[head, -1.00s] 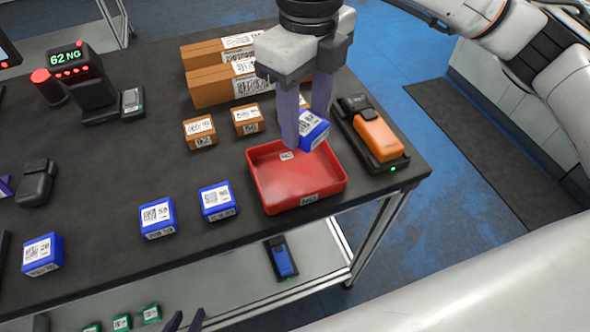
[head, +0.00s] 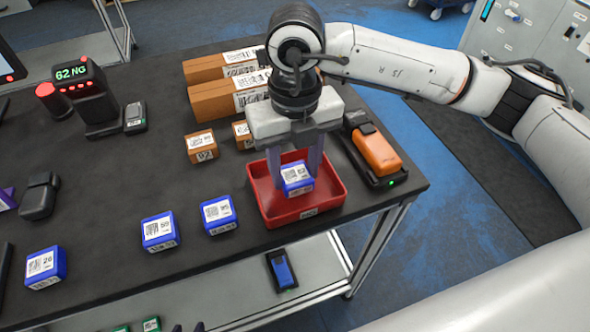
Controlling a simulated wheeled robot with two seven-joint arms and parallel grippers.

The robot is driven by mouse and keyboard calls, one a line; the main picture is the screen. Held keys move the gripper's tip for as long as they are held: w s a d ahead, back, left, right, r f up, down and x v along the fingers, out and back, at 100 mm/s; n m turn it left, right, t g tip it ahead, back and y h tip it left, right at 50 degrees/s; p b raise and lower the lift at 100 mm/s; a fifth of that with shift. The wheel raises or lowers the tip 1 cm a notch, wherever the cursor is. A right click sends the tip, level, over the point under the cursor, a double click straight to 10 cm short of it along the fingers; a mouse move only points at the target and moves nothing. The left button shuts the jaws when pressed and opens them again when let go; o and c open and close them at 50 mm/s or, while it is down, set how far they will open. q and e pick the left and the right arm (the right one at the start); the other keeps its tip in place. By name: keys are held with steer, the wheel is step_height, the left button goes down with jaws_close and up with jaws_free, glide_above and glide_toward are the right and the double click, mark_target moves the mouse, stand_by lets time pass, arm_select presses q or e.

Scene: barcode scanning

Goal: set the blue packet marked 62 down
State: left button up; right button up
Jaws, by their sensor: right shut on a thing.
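The blue packet (head: 297,178) with a white label is between the purple fingers of my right gripper (head: 296,172), which is shut on it. The packet's printed number is too small to read. The gripper points down over the red tray (head: 312,207), and the packet is low inside the tray's outline. I cannot tell whether it touches the tray floor. Only the fingertips of my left gripper (head: 188,328) show at the bottom edge, apart with nothing seen between them.
Other blue packets stand on the dark table left of the tray (head: 218,214) (head: 159,231) (head: 45,267). Orange boxes (head: 202,146) stand behind. An orange scanner (head: 376,153) lies in its cradle at the right.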

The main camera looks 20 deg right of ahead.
mark_target(295, 174)
steer(key=shift+f, duration=0.7)
steer(key=shift+f, duration=0.15)
steer(key=o, duration=1.2)
steer(key=shift+o, duration=0.2)
step_height(295, 174, up, 12)
steer(key=b, duration=0.1)
steer(key=shift+r, duration=0.2)
